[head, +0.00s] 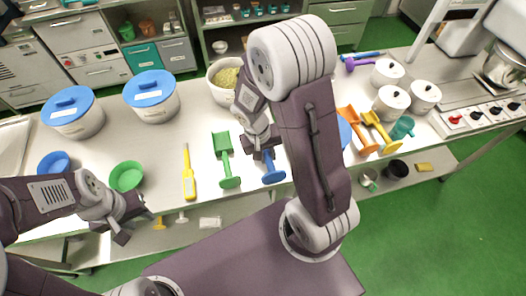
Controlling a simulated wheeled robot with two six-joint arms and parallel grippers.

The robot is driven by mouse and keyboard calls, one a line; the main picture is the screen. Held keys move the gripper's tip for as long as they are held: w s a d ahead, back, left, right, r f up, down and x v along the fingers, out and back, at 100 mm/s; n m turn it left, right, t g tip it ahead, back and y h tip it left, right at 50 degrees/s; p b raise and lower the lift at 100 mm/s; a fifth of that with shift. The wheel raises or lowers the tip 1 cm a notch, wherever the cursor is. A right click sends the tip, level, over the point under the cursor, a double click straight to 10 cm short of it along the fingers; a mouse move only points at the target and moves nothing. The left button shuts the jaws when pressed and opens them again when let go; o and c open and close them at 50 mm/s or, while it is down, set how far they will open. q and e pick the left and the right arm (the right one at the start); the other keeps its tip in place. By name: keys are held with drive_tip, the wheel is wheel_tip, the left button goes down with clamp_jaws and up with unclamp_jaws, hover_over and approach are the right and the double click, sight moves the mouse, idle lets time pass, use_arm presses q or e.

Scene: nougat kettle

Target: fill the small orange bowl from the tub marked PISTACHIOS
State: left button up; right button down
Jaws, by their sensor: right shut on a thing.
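An uncovered white tub (217,91) with greenish-yellow contents stands at the back middle of the counter; its label cannot be read. Two white tubs with blue lids, one at the far left (78,122) and one nearer the middle (152,104), stand to its left. I see no orange bowl on the counter; an orange container (147,28) sits on a back shelf. My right gripper (265,156) is in front of the open tub, shut on a blue scoop (273,174). My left gripper (136,222) is open and empty by the front edge, below the green bowl.
A blue bowl (54,164) and green bowl (126,176) stand at left. A yellow tool (188,178) and green scoop (225,160) lie mid-counter. Orange (358,130) and yellow scoops (380,131), and lidded white pots (391,102), are at right. My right arm hides part of the counter.

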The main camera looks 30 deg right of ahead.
drive_tip(key=s+r, duration=0.1)
drive_tip(key=s, duration=0.1)
drive_tip(key=s+r, duration=0.1)
drive_tip(key=s, duration=0.1)
drive_tip(key=s+a+r, duration=0.1)
drive_tip(key=s+r, duration=0.1)
drive_tip(key=shift+s, duration=0.4)
wheel_tip(320, 180, up, 5)
drive_tip(key=p, duration=0.5)
drive_tip(key=shift+r, duration=0.2)
drive_tip(key=shift+f, duration=0.15)
drive_tip(key=shift+w+a, duration=0.1)
